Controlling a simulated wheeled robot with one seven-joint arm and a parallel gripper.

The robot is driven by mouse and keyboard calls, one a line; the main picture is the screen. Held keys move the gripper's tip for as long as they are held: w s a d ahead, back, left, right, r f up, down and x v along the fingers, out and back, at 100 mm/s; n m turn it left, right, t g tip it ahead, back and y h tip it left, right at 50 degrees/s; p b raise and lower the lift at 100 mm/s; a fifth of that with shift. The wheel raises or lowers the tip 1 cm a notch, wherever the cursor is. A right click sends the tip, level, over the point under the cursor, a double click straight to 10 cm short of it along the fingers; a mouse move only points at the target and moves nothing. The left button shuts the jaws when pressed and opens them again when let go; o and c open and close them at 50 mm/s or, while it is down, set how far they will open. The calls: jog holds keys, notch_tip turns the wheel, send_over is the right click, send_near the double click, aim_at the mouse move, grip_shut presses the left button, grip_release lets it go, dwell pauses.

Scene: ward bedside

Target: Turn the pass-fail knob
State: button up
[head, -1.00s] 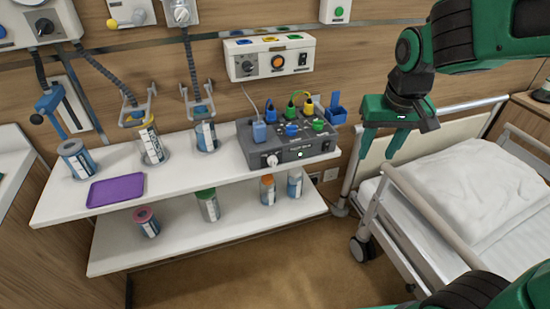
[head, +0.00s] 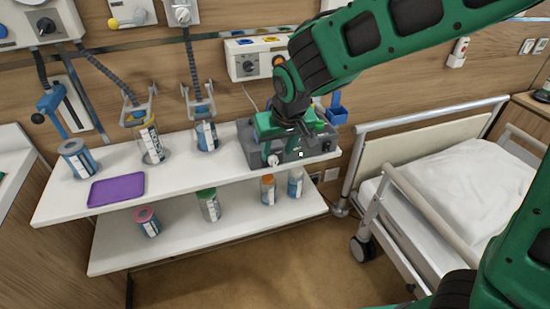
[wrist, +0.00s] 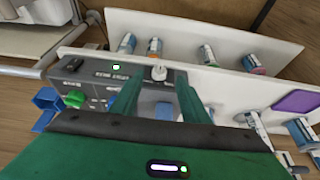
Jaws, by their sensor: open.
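A white knob (head: 272,160) sits on the front face of a dark grey box (head: 322,148) at the right end of the upper shelf. It also shows in the wrist view (wrist: 159,72), ahead of and roughly between my fingertips. Its label is too small to read. My gripper (head: 284,142) is open and empty, above the box near its front edge. In the wrist view my two green fingers (wrist: 158,82) are spread, with no visible contact with the knob. My arm hides most of the box's top in the head view.
A lit square (head: 301,154) is right of the knob. Jars and a purple tray (head: 116,190) are on the shelf (head: 180,182). A bed (head: 440,200) stands right.

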aim_at(273, 163)
jog(key=shift+x, duration=2.5)
jog(key=c, duration=1.1)
jog(key=shift+o, duration=0.2)
jog(key=shift+a, duration=0.1)
jog(key=h, duration=0.2)
jog(key=a+n+t+h, duration=0.1)
jog(key=h, duration=0.1)
jog(key=shift+s+f, duration=0.15)
jog(key=shift+s+a+f+n+t+h, duration=0.1)
jog(key=shift+a+n+t+h, duration=0.1)
jog(key=shift+t+h, duration=0.55)
jog(key=shift+a+f+n+t+h, duration=0.15)
jog(key=shift+a+n+t+h, duration=0.1)
jog(key=shift+h, duration=0.9)
jog(key=o, duration=1.1)
jog(key=shift+d, duration=0.1)
jog(key=shift+c, duration=0.2)
